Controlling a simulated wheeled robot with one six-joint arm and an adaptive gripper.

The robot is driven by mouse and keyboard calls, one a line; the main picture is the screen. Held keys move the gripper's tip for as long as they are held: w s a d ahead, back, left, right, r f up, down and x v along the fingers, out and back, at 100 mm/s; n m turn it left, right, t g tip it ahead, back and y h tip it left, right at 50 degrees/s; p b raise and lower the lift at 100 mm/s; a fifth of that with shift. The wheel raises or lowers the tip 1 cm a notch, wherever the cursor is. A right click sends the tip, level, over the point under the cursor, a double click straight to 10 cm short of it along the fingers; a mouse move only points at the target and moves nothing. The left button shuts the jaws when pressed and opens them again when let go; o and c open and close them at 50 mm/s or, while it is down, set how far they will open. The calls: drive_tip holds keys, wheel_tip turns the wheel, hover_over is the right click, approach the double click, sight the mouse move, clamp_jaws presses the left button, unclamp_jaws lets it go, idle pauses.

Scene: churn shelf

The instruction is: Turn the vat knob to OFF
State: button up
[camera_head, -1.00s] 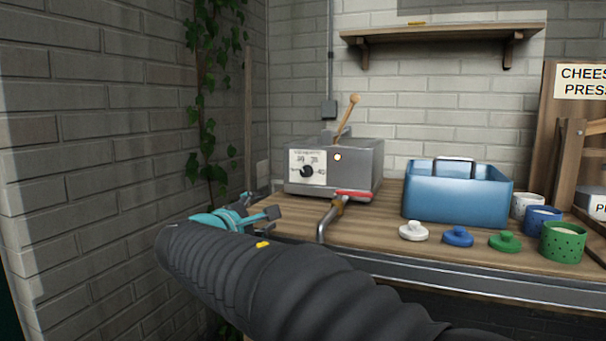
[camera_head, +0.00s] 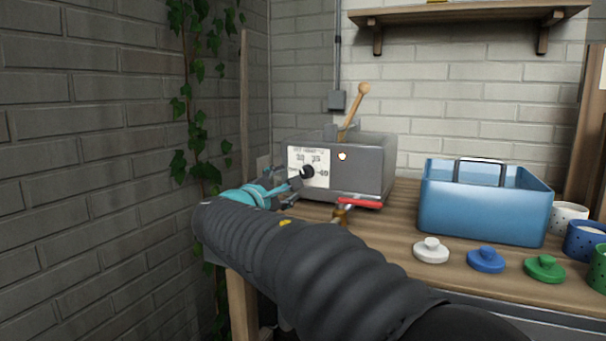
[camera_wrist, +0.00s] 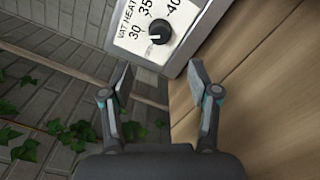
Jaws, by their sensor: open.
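The vat knob (camera_head: 307,172) is a small black dial on the white scale plate (camera_head: 318,180) of the grey vat box (camera_head: 365,165). In the wrist view the knob (camera_wrist: 160,31) shows in front of the jaws, with 30, 35 and 40 marked around it; its white pointer mark faces roughly left, near 30. No OFF mark can be read. My gripper (camera_wrist: 161,85) is open and empty, its fingers apart, short of the knob and not touching it. In the head view my gripper (camera_head: 290,190) is just left of and below the knob.
A tap with a red handle (camera_head: 358,203) juts out below the vat's front. A blue bin (camera_head: 485,205) stands to the right, with white (camera_head: 431,250), blue (camera_head: 486,260) and green (camera_head: 544,269) lids before it. A brick wall (camera_head: 80,170) is at the left.

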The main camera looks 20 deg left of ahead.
sight(302, 174)
drive_tip(key=w, duration=0.3)
drive_tip(key=w+p, duration=0.1)
drive_tip(key=w, duration=0.5)
drive_tip(key=shift+w+d, duration=0.25)
drive_tip(key=shift+d, duration=0.1)
drive_tip(key=shift+p, duration=0.3)
drive_tip(key=c, duration=1.2)
